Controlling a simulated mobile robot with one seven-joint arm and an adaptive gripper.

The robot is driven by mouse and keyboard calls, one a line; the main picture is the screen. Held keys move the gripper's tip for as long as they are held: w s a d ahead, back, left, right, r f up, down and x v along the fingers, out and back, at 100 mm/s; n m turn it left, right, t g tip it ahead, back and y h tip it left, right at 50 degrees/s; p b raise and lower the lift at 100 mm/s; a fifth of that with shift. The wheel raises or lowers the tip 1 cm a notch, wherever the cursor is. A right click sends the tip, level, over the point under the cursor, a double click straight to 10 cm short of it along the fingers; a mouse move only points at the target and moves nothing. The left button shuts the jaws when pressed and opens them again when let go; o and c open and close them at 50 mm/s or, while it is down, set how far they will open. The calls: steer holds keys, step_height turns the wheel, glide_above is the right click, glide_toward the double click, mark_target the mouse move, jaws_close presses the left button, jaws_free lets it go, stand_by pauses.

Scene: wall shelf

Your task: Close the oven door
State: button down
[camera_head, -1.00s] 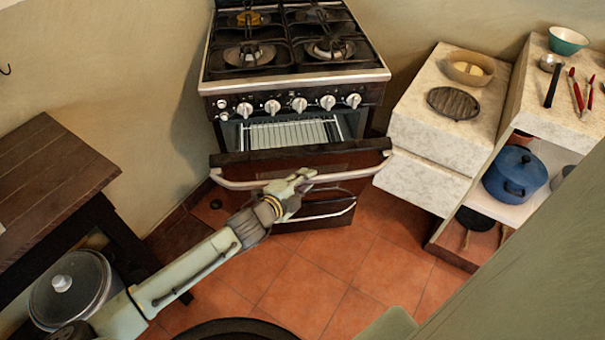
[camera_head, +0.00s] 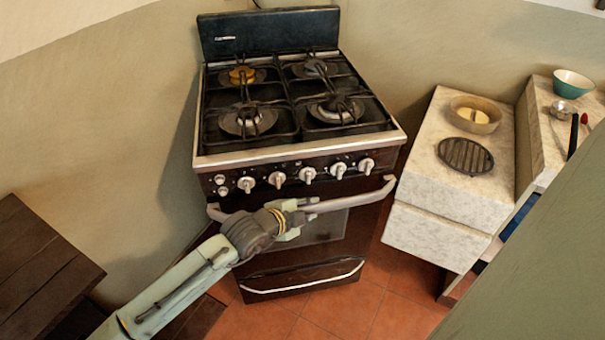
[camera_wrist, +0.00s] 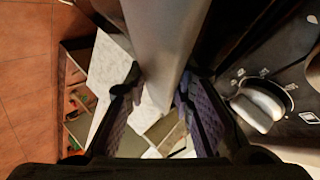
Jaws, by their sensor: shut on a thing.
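The oven door (camera_head: 325,229) is dark with a glass window and stands upright against the oven front, or very nearly so; I cannot tell if a small gap is left. Its long silver handle (camera_head: 355,197) runs across the top below the knobs. My gripper (camera_head: 297,218) is at the left-middle part of the handle. In the wrist view the handle (camera_wrist: 165,40) passes between the two fingers of my gripper (camera_wrist: 160,105), which are shut on it. The oven cavity and rack are hidden behind the door.
Several white knobs (camera_head: 308,174) sit just above the handle. A stove top (camera_head: 290,100) with burners is above. A marble-topped cabinet (camera_head: 455,190) stands close on the right, a dark wooden table (camera_head: 40,270) at the left. Tiled floor (camera_head: 340,310) is free in front.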

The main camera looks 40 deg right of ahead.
steer(key=shift+w+d+r, duration=0.15)
steer(key=shift+w+r, duration=0.15)
steer(key=shift+w, duration=0.3)
steer(key=c, duration=1.8)
jaws_free()
steer(key=shift+o, duration=0.7)
steer(key=shift+d+f, duration=0.1)
steer(key=shift+d, duration=0.05)
steer(key=v, duration=1.2)
steer(key=shift+s, duration=0.2)
steer(key=shift+f, duration=0.15)
